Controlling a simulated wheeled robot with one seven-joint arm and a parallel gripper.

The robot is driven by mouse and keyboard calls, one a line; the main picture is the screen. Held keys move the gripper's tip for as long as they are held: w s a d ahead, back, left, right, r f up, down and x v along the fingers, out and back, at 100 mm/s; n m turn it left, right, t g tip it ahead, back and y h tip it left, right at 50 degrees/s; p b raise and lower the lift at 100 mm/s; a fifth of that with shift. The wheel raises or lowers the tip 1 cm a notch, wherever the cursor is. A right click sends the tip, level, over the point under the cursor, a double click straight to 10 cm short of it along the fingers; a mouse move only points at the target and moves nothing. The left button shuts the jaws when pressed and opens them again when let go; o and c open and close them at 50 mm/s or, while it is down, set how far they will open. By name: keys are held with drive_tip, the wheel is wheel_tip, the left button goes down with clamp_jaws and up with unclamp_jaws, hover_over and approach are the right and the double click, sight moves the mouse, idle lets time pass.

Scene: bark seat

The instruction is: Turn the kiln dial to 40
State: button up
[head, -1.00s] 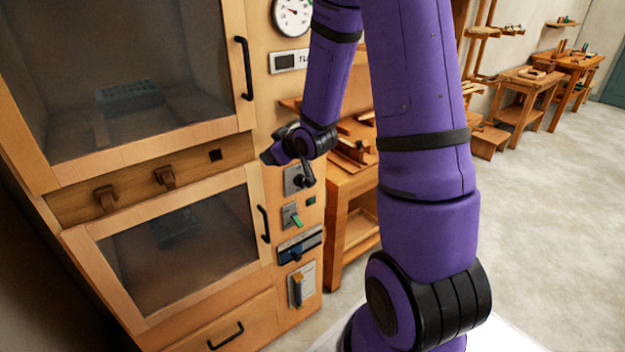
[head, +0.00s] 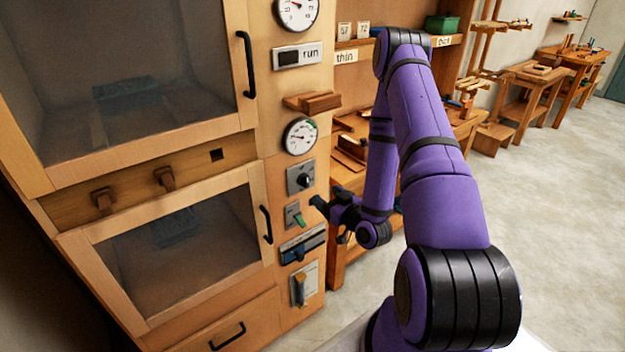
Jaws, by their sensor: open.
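A kiln dial (head: 303,180), a dark round knob on a grey plate, sits on the wooden control panel. Its setting is too small to read. A round white gauge (head: 300,136) with a needle and a green mark at its rim is just above it; its numbers are not legible. My gripper (head: 328,218) is open and empty, to the lower right of the dial and apart from it, near the panel's right edge.
Below the dial are a green-lever switch (head: 296,216), a blue slider (head: 302,246) and an orange lever (head: 300,288). A workbench (head: 352,165) stands behind my arm.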

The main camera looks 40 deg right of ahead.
sight(308, 180)
drive_tip(key=w, duration=1)
drive_tip(key=shift+w+a, duration=0.1)
drive_tip(key=shift+w, duration=0.2)
drive_tip(key=c, duration=0.9)
